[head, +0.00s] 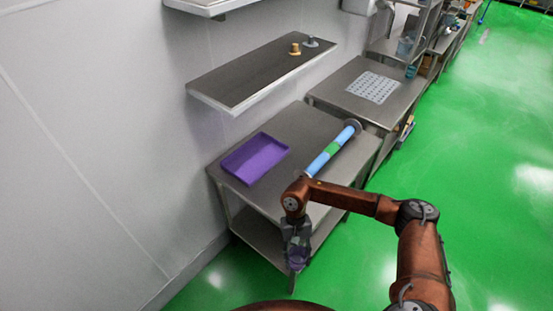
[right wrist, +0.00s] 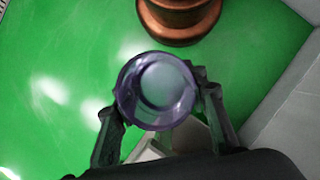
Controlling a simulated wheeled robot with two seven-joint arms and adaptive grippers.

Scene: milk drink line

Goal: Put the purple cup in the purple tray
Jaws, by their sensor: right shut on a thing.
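The purple tray (head: 255,158) lies on the left part of the steel table and looks empty in the head view. My right gripper (head: 297,262) hangs in front of the table's near corner, in front of and below the tray. It is shut on the purple cup (head: 299,255), which is partly hidden by the fingers. In the right wrist view the cup (right wrist: 156,90) is a translucent purple round rim seen end-on between the two fingers of the gripper (right wrist: 160,110). My left gripper is not in view.
A blue and green cylinder (head: 332,149) lies on the steel table (head: 302,122), right of the tray. A wall shelf (head: 250,77) with small items hangs above. A second table (head: 345,84) with a perforated grey mat stands behind. Green floor is open to the right.

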